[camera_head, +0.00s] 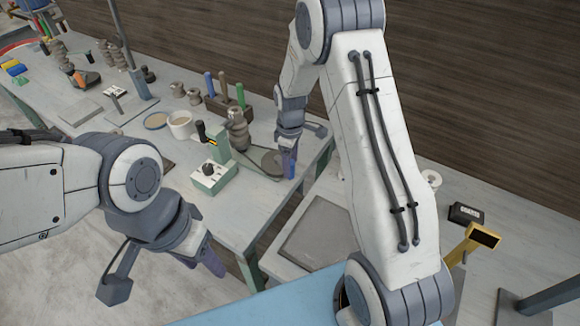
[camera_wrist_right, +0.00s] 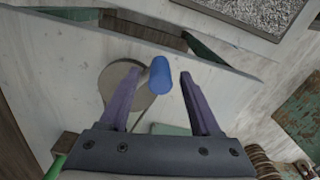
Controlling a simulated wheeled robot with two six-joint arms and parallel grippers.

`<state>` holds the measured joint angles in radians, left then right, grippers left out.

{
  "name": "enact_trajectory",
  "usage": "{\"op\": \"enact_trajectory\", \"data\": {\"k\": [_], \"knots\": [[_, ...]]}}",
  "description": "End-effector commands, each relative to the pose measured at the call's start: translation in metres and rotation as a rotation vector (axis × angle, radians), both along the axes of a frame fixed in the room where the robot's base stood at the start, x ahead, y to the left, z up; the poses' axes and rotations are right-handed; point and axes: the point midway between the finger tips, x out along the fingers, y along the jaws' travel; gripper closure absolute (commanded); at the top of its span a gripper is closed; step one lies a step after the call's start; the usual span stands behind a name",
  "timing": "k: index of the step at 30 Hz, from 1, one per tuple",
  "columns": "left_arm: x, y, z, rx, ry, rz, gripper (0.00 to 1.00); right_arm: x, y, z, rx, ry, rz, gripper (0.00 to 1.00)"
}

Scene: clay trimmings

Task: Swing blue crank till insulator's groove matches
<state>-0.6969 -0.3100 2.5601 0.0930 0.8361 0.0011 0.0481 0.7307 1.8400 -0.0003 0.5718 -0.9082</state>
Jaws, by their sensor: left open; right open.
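The blue crank handle (camera_head: 291,170) stands at the right end of the workbench, next to a flat grey disc (camera_head: 270,162). My right gripper (camera_head: 289,152) is over it. In the right wrist view the blue handle (camera_wrist_right: 160,76) lies between the two spread purple fingertips, with a gap on each side. The disc (camera_wrist_right: 122,88) is partly behind the left finger. A brown ribbed insulator (camera_head: 238,132) stands upright left of the disc; its groove is too small to make out. My left gripper (camera_head: 208,264) is open, low in front of the bench, away from the crank.
A rack with coloured handles (camera_head: 225,100) and a white bowl (camera_head: 180,123) stand behind and left. A grey tray (camera_head: 315,235) lies on a lower surface at right, across a gap.

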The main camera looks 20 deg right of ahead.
Motion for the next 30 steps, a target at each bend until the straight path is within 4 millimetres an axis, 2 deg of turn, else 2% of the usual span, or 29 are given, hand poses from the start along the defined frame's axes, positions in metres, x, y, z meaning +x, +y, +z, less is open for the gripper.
{"op": "enact_trajectory", "data": {"k": [3,7,17,20,22,23,30], "knots": [[0.000,0.000,0.006,0.000,0.000,0.000,0.50,-0.001,0.000,-0.016,0.001,0.002,0.000,0.36],[0.000,0.000,0.008,0.000,0.000,0.000,0.50,0.000,0.000,-0.028,0.000,0.000,-0.001,0.36],[0.000,0.000,0.008,0.000,0.000,0.000,0.50,0.000,0.000,-0.032,0.000,-0.001,-0.001,0.36],[0.000,0.000,0.008,0.000,0.000,0.000,0.50,0.000,0.000,-0.032,0.000,-0.001,-0.001,0.70],[0.000,0.000,0.008,0.000,0.000,0.000,0.50,0.000,0.000,-0.032,0.000,-0.001,-0.001,0.97],[0.000,0.000,0.008,0.000,0.000,0.000,0.50,0.000,0.000,-0.032,0.000,-0.001,-0.001,1.00],[0.000,0.000,0.008,0.000,0.000,0.000,0.50,0.000,0.000,-0.032,0.000,-0.001,-0.001,1.00]]}}
